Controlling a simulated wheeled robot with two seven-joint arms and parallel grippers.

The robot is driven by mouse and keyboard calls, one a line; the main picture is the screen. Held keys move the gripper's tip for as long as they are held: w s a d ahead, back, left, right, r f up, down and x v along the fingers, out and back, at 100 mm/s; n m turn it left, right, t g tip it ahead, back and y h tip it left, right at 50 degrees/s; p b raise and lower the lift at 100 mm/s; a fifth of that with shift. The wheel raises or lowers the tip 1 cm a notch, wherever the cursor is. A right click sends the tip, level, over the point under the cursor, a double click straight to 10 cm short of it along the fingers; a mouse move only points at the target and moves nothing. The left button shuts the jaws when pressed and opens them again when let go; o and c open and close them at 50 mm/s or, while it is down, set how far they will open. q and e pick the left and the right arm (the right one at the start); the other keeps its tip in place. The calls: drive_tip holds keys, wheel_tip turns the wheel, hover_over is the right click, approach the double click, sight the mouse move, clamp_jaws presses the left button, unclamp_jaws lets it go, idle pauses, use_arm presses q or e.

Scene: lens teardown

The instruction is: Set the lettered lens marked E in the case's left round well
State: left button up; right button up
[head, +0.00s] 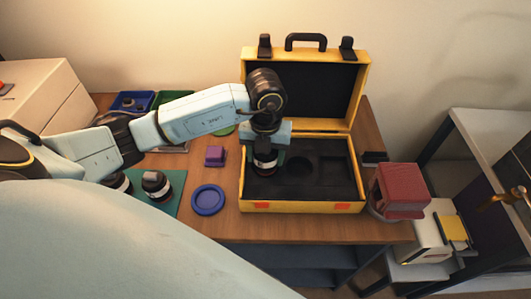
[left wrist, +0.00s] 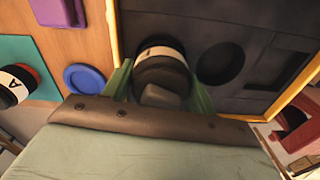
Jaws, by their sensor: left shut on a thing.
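The open yellow case (head: 300,207) stands on the table with a dark foam insert. My left gripper (head: 265,150) points down over the left part of the insert. It is shut on a black lens with a white band (head: 264,160), upright between the green fingers; the lens also shows in the left wrist view (left wrist: 163,68). A mark on its band is too small to read surely. One round well (left wrist: 221,62) lies open just right of the lens. The left well is hidden under the lens and gripper; I cannot tell whether the lens is seated. My right gripper is not in view.
Two other lenses stand on a green mat (head: 172,208) at left; one, marked A (left wrist: 15,85), shows in the wrist view. A blue round dish (head: 208,199) and a purple block (head: 215,155) lie left of the case. A red bin (head: 402,188) stands right. The raised lid (head: 313,90) is behind.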

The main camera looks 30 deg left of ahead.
use_arm(q)
drive_tip(key=shift+f+b, duration=0.7)
drive_tip(key=shift+f, duration=0.3)
drive_tip(key=o, duration=1.1)
drive_tip(key=shift+c, duration=0.2)
drive_tip(key=shift+o, duration=0.5)
drive_tip(key=shift+f, duration=0.1)
drive_tip(key=shift+o, duration=0.8)
drive_tip(key=shift+a, duration=0.1)
drive_tip(key=shift+c, duration=0.4)
